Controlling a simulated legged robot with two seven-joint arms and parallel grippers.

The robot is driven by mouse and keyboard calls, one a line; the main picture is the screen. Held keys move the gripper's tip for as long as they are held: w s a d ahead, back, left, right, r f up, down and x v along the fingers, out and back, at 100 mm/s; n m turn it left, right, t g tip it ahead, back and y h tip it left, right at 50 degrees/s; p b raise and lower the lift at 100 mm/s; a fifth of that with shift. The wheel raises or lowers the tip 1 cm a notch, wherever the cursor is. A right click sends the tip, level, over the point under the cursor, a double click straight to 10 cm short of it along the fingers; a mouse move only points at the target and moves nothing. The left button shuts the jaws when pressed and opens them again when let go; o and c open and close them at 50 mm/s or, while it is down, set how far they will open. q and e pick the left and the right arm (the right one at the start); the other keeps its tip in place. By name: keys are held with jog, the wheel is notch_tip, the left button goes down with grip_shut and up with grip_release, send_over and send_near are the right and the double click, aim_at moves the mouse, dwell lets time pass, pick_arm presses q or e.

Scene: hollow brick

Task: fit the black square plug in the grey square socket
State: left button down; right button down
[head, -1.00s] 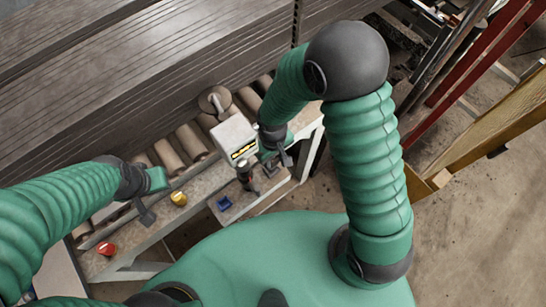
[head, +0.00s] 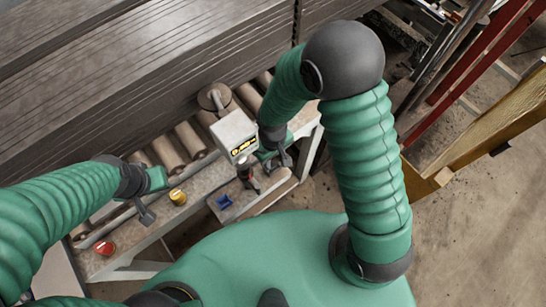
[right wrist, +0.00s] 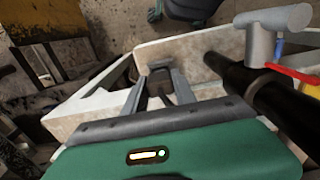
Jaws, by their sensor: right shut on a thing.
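My right gripper (head: 277,164) is at the right end of the bench, just right of the display unit. In the right wrist view its two grey fingers (right wrist: 160,85) point away from the camera, with a small dark piece between them. I cannot make out the grey square socket surely in either view. My left gripper (head: 153,198) is open and empty above the left part of the bench, its fingers spread apart.
A white display unit (head: 234,135) stands beside the right gripper. A blue piece (head: 223,202) lies on the bench front. A yellow knob (head: 178,197) and a red button (head: 104,248) sit further left. Rollers (head: 190,140) and stacked sheets (head: 130,70) lie behind.

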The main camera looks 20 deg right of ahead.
jog(key=shift+f, duration=0.35)
jog(key=c, duration=0.9)
grip_release()
jog(key=shift+r, duration=0.1)
jog(key=r+b, duration=0.1)
jog(key=r, duration=0.7)
jog(key=r+b, duration=0.1)
jog(key=r, duration=0.7)
jog(key=shift+w+a+r, duration=0.1)
jog(key=shift+w+r, duration=0.1)
jog(key=shift+r, duration=0.05)
jog(key=shift+s, duration=0.2)
